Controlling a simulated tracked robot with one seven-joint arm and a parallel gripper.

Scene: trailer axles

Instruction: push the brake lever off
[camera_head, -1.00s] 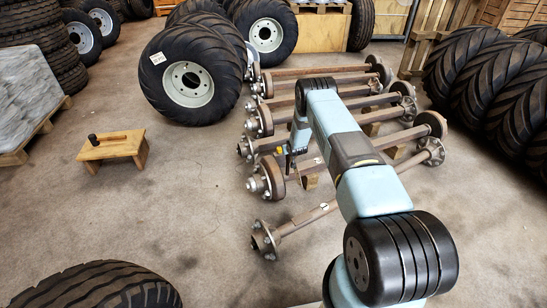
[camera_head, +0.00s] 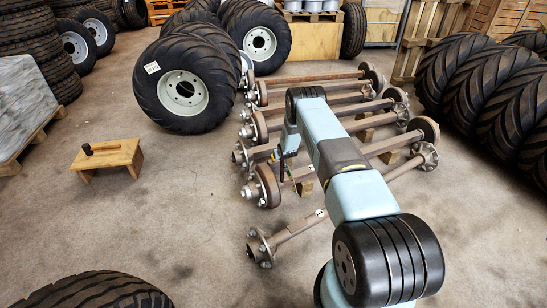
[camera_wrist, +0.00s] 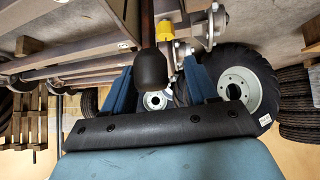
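The brake lever is a rod with a rounded dark grip (camera_wrist: 151,70), seen close up in the wrist view. A yellow part (camera_wrist: 165,31) shows just beside the rod. My gripper (camera_wrist: 157,62) is open, with one blue finger on each side of the grip. A gap shows between the grip and each finger; I cannot tell whether the grip touches the palm. In the head view my gripper (camera_head: 290,141) is low over the row of axles, partly hidden by my arm. A thin dark upright piece beside it is probably the lever; its base is hidden.
Several rusty axles with hubs (camera_head: 265,188) lie side by side under my arm. A loose wheel (camera_head: 183,92) stands behind them. A small wooden bench with a dark handle (camera_head: 108,157) stands at left. Large tyres (camera_head: 505,95) line the right.

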